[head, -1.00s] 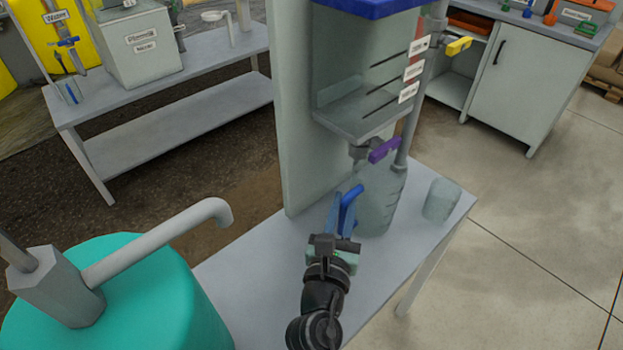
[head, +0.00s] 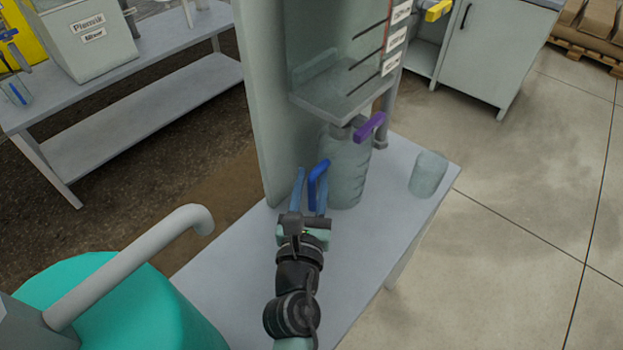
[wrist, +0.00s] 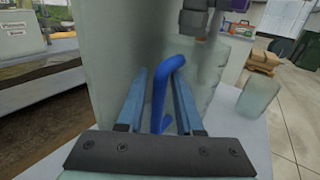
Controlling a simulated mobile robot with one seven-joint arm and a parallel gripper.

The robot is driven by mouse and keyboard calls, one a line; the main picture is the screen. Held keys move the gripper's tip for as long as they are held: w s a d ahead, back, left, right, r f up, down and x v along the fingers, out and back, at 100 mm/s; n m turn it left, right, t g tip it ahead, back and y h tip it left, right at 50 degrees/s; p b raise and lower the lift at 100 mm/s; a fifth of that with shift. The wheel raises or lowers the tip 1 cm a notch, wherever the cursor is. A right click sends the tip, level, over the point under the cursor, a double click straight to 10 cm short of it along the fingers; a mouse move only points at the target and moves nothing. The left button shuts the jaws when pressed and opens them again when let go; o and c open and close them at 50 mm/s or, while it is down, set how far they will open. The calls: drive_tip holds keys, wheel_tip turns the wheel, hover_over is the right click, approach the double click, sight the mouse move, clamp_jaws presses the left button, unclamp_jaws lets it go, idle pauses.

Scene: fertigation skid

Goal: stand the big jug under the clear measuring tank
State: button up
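The big jug (head: 349,178), pale and see-through with a blue handle (head: 318,183), stands upright on the grey bench. It is below the clear measuring tank (head: 345,60) and its purple valve lever (head: 370,127). The valve hides part of the jug's top, so I cannot tell the exact alignment with the outlet. My gripper (head: 310,180) is open at the near side of the jug. In the wrist view, the blue handle (wrist: 159,92) is between the two fingers, with a gap visible on each side. The jug's body (wrist: 200,85) is beyond them.
A smaller clear beaker (head: 428,174) stands right of the jug near the bench edge. A grey upright panel (head: 265,100) is left of the tank. A teal drum (head: 120,300) with a bent pipe (head: 130,262) is at the lower left. The near bench top (head: 225,270) has free room.

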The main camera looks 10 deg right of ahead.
drive_tip(key=shift+o, duration=0.7)
drive_tip(key=shift+r, duration=0.1)
drive_tip(key=shift+r, duration=0.1)
drive_tip(key=b+v, duration=0.1)
drive_tip(key=v, duration=1.1)
